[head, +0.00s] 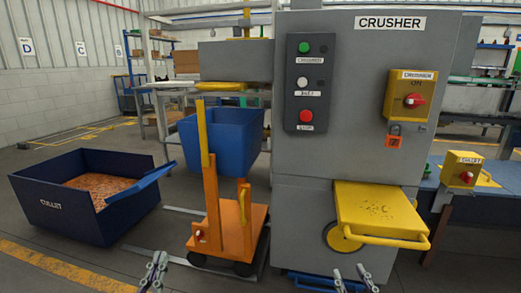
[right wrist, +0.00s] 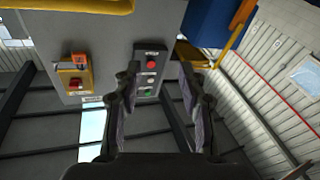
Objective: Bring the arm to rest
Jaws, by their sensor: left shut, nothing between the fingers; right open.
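My left gripper (head: 155,268) shows at the bottom edge of the head view, left of centre. It is shut and holds nothing. My right gripper (head: 354,278) shows at the bottom edge, right of centre, in front of the grey crusher (head: 345,100). In the right wrist view my right gripper (right wrist: 158,75) has its two fingers apart with nothing between them. The crusher's button panel (right wrist: 150,75) appears upside down beyond the fingers. Most of both arms is out of view.
A yellow tray (head: 380,212) juts from the crusher's front. An orange cart (head: 212,215) and blue bin (head: 232,140) stand left of it. A dark blue cullet container (head: 60,218) with amber pieces is far left. A blue-edged bench (head: 485,193) stands right. Floor in front is mostly clear.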

